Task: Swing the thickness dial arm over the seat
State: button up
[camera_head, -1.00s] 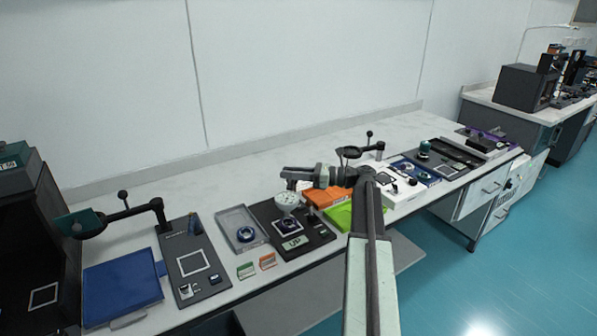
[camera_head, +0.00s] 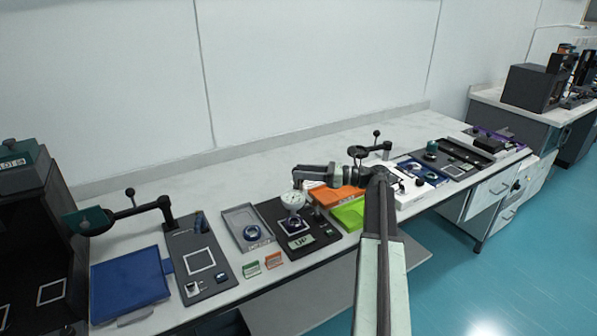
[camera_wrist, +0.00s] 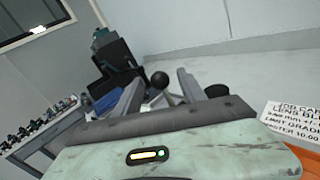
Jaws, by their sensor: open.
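The thickness dial (camera_head: 293,200) is a pale round gauge on a black base plate (camera_head: 323,234) in the head view. A ring-shaped part (camera_head: 292,224) shows just below the dial; the seat itself is hard to make out there. My gripper (camera_head: 299,179) points left, just above the dial in the picture. In the wrist view its two fingers (camera_wrist: 160,93) are apart, with a black ball knob (camera_wrist: 160,80) on a stem showing between them. I cannot tell whether the knob is within the jaws or beyond them, or which arm it belongs to.
A grey tray (camera_head: 230,219) stands left of the base plate. Orange (camera_head: 345,193) and green (camera_head: 347,214) blocks lie to its right. A pivoting arm with a ball knob (camera_head: 129,193) stands at left. A printed card (camera_wrist: 296,120) is near my gripper. Bench space behind is clear.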

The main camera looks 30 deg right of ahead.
jog(key=v, duration=0.5)
jog(key=shift+s+d, duration=0.15)
jog(key=shift+d, duration=0.05)
notch_tip(320, 180, up, 5)
jog(key=p, duration=0.5)
